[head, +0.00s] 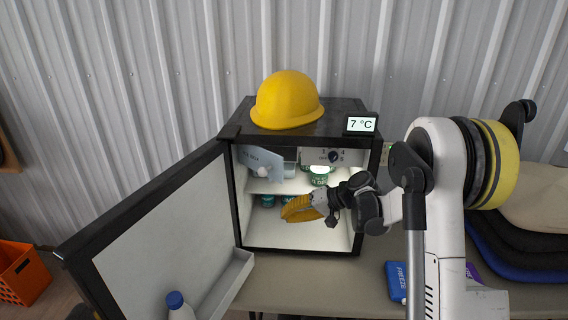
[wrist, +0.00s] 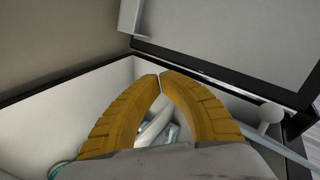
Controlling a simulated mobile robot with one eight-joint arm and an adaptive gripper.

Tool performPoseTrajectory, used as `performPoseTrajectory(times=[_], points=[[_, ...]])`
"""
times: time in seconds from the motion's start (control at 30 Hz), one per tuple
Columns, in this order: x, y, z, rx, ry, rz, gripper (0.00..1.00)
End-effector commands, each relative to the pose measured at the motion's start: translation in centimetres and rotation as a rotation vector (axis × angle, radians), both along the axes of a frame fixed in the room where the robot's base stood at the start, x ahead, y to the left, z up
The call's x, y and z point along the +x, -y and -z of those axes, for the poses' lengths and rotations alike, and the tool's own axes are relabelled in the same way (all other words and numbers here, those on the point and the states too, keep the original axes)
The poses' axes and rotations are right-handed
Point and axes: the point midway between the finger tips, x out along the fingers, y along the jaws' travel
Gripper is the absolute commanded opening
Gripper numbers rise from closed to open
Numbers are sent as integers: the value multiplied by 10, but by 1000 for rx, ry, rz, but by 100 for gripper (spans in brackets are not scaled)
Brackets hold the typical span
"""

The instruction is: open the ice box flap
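The ice box flap (head: 257,158) is a pale blue panel at the upper left inside the open fridge, with a round white knob (head: 262,171) on its lower edge. It looks skewed to the compartment front, with part of the compartment showing at its right; how far it stands open I cannot tell. In the wrist view the knob (wrist: 270,113) is right of my fingers, apart from them. My gripper (head: 288,214) has yellow fingers and is inside the fridge front, below and right of the knob.
The fridge door (head: 150,235) stands wide open to the left, with a shelf and a blue-capped bottle (head: 178,305). Green jars (head: 320,175) stand inside. A dial (head: 333,156) is at upper right. A yellow helmet (head: 287,100) and temperature display (head: 361,124) are on top.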

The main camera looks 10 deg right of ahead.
Motion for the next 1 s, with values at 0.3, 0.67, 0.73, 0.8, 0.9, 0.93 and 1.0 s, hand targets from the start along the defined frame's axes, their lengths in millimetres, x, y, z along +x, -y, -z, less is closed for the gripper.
performPoseTrajectory(times=[0.3,0.67,0.73,0.8,0.9,0.93,1.0], points=[[17,104,-129,647,27,289,0],[42,80,-137,700,31,297,0],[52,68,-137,700,30,296,0],[63,56,-137,699,31,296,0],[76,41,-137,699,31,296,0],[80,36,-137,699,31,296,0],[77,27,-137,698,32,298,0]])
